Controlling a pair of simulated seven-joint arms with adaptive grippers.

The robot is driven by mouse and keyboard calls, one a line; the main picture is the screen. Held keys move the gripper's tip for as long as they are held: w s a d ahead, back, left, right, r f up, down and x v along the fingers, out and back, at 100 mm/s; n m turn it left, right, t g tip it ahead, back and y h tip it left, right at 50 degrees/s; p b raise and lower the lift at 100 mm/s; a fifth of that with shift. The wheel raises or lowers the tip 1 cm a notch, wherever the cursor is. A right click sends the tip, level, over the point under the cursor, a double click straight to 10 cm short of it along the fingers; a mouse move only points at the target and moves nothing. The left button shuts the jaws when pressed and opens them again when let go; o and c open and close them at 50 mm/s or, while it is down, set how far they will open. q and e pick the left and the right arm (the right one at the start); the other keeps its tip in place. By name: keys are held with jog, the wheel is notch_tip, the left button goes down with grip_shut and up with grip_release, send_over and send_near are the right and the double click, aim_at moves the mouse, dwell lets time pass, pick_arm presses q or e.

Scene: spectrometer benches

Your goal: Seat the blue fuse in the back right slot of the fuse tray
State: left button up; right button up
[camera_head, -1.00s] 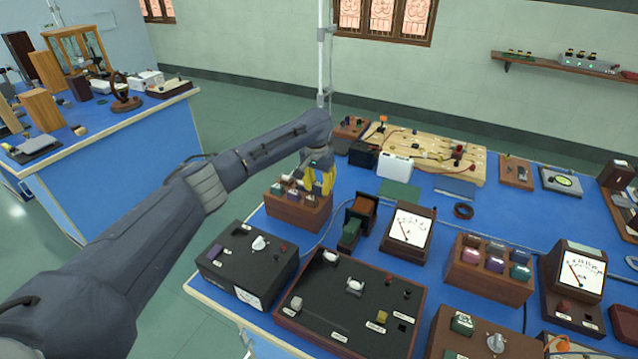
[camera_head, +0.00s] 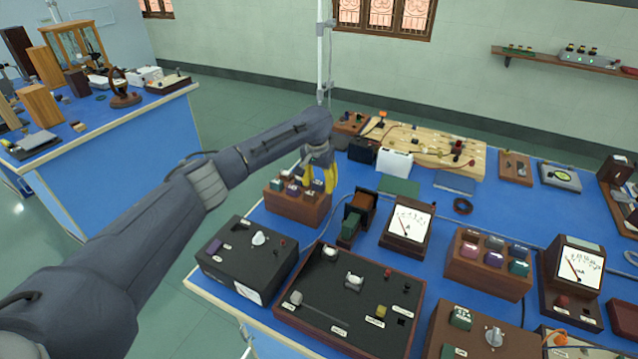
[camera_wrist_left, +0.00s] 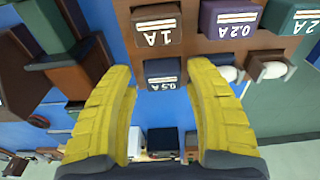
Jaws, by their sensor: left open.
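The blue fuse (camera_wrist_left: 162,73), marked 0.5 A, stands in the back right slot area of the brown wooden fuse tray (camera_head: 294,209). The tray's bare wood also shows in the left wrist view (camera_wrist_left: 205,47). My left gripper (camera_head: 320,187) is over the back right of the tray, with its yellow fingers open on both sides of the blue fuse. A gap shows between each finger and the fuse. How deep the fuse sits is hidden. Brown 1 A (camera_wrist_left: 157,27), purple 0.2 A (camera_wrist_left: 231,20) and green 2 A (camera_wrist_left: 291,16) fuses stand in the front row. My right gripper is out of view.
A holder with brown and green parts (camera_head: 352,222) stands close right of the tray. A black instrument box (camera_head: 245,258) and a meter (camera_head: 408,225) are nearby. A second wooden block with several coloured fuses (camera_head: 484,278) stands further right.

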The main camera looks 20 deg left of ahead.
pick_arm(q)
jog(key=shift+a, duration=0.3)
jog(key=shift+r, duration=0.25)
notch_tip(320, 180, up, 12)
jog(key=s, duration=0.1)
jog(key=shift+s+f, duration=0.2)
jog(key=shift+f, duration=0.05)
jog(key=shift+d, duration=0.1)
